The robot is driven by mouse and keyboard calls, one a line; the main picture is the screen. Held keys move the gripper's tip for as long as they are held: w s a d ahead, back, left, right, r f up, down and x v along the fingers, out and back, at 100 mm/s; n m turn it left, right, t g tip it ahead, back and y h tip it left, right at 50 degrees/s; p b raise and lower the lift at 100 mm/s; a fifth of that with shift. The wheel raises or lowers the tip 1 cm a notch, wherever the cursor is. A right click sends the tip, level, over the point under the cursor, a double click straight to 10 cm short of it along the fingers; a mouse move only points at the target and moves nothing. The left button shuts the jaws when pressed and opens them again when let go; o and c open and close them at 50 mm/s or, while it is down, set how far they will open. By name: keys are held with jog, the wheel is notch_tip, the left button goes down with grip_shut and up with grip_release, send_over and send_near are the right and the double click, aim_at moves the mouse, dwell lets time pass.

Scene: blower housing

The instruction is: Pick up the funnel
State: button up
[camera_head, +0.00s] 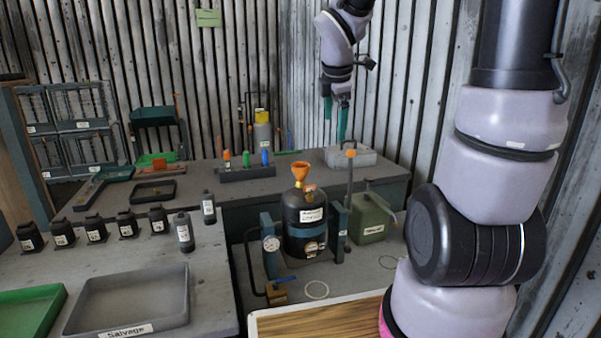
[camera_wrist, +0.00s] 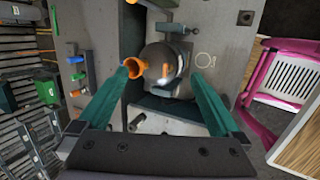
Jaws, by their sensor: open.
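The orange funnel (camera_head: 301,171) stands upright on top of a black tank (camera_head: 305,216), mouth up. In the wrist view the funnel (camera_wrist: 132,67) shows as an orange ring at the tip of the left finger, and I cannot tell whether they touch. My gripper (camera_head: 336,135) hangs above and behind the funnel, up and to the right of it in the head view. Its teal fingers are spread wide in the wrist view (camera_wrist: 164,82), with nothing held between them. The rounded top of the tank (camera_wrist: 165,62) lies beyond the gap.
A green can (camera_head: 371,217) and an upright post with an orange top (camera_head: 350,185) stand right of the tank. A rack (camera_head: 247,174) of coloured bottles is left. A pink chair (camera_wrist: 285,75) shows at the right.

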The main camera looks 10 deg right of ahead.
jog(key=w+a+f+n+y, duration=0.1)
jog(key=w+a+f+n, duration=0.2)
jog(key=w+f+n, duration=0.65)
jog(key=n+y, duration=0.1)
jog(key=n, duration=0.8)
send_over(299, 173)
jog(key=d, duration=0.2)
jog(key=f, duration=0.1)
jog(key=x, duration=1.1)
jog(key=shift+s+a+f, duration=0.1)
jog(key=shift+s+a, duration=0.2)
jog(key=shift+a, duration=0.05)
jog(key=c, duration=0.9)
